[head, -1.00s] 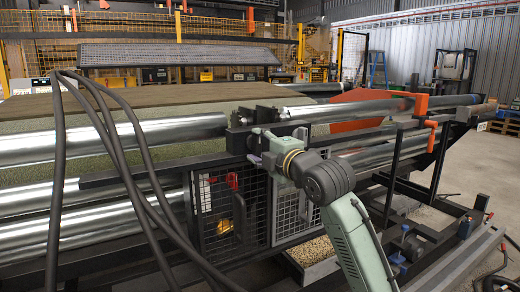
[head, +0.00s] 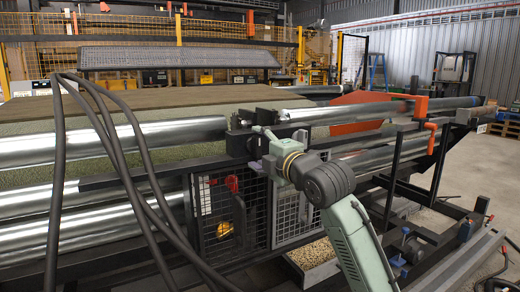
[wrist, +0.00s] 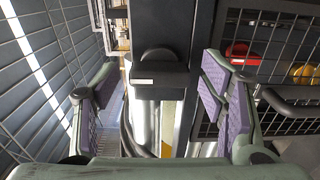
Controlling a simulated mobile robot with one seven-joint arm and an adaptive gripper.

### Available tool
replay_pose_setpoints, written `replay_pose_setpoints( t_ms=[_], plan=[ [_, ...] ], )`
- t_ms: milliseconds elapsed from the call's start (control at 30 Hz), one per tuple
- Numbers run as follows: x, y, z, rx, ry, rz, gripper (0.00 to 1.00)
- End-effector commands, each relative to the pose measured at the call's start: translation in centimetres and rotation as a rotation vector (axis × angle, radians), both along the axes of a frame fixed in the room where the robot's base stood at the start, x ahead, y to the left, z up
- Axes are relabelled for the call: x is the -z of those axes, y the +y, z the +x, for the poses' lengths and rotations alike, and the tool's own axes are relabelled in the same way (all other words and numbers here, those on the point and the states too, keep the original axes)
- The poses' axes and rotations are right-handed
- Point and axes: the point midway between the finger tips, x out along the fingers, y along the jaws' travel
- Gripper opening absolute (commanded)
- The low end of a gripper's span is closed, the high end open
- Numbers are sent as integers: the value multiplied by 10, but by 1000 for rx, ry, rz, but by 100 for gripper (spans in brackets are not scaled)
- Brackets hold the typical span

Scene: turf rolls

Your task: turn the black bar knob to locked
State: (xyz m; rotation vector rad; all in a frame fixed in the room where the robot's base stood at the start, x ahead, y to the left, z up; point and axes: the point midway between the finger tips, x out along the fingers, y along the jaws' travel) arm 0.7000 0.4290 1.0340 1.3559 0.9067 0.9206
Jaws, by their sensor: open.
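In the wrist view, a black block-shaped piece with a rounded top and a small white label, which looks like the bar knob (wrist: 160,75), sits on a dark upright post. My gripper (wrist: 150,100) is open, with one purple-padded finger to the left of the knob and the other to its right. Neither pad visibly touches it. In the head view my gripper (head: 264,142) is at the dark frame beside the mesh gate. I cannot make out the knob there, and which way it is set is unclear.
A red part (wrist: 243,53) and a yellow part (wrist: 303,74) show behind mesh at the right in the wrist view. Long metal rollers (head: 110,140) run either side, and black hoses (head: 57,180) hang at the left.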

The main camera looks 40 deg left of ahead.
Motion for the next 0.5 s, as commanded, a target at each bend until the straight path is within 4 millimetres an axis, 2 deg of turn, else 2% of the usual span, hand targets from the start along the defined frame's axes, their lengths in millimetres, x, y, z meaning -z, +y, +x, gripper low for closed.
replay_pose_setpoints(
  t_ms=[267,367,500],
  plan=[
    [0,-4,-1,1,1,1,65],
    [0,-16,-5,1,-1,2,65],
    [0,-42,-16,3,-1,2,65]
  ],
)
